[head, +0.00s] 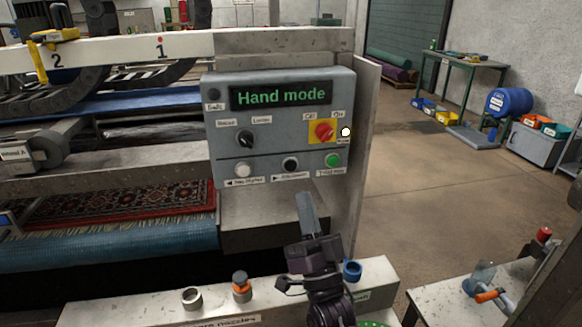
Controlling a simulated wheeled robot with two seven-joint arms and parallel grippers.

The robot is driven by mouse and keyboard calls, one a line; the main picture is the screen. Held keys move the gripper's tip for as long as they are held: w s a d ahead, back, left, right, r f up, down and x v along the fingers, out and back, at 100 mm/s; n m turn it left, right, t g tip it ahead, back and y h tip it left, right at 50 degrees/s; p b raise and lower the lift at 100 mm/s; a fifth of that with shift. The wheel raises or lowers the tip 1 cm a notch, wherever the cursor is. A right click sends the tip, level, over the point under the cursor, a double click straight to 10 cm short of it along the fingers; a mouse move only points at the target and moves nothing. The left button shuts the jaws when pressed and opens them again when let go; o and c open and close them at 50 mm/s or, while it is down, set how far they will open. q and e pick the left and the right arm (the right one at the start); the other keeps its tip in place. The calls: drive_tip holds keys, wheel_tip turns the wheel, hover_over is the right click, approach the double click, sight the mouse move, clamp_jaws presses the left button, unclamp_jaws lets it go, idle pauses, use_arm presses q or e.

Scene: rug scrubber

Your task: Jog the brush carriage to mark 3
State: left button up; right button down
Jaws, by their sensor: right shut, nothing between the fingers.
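The grey control box (281,125) faces me, with green "Hand mode" text on its display (281,94). Below are a black selector knob (247,138) and a red rotary switch (323,131) on a yellow plate. The bottom row has a white button (243,169), a black button (290,164) and a green button (333,160); their labels are too small to read surely. My right gripper (306,203) is shut and empty, just below the black button. Marks 2 (57,61) and 1 (161,47) show on the white rail; mark 3 is out of view. A yellow piece (50,38) sits at mark 2. My left gripper is out of view.
A patterned red rug (110,202) lies in the machine at left. A pale ledge (130,310) below the box carries ring-shaped fittings (191,297). A small table (490,292) stands at lower right.

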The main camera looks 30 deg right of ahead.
sight(291, 166)
drive_tip(key=w+d+b, duration=0.1)
drive_tip(key=w+d, duration=0.1)
drive_tip(key=w, duration=0.6)
drive_tip(key=shift+w, duration=0.2)
drive_tip(key=shift+w+d, duration=0.1)
drive_tip(key=shift+d, duration=0.05)
idle(1.8)
drive_tip(key=shift+w, duration=0.3)
drive_tip(key=shift+w+d+b, duration=0.15)
drive_tip(key=shift+w+b, duration=0.2)
drive_tip(key=shift+b, duration=0.05)
idle(0.5)
drive_tip(key=shift+s, duration=0.15)
idle(2.1)
drive_tip(key=shift+s+a, duration=0.2)
drive_tip(key=shift+s, duration=0.45)
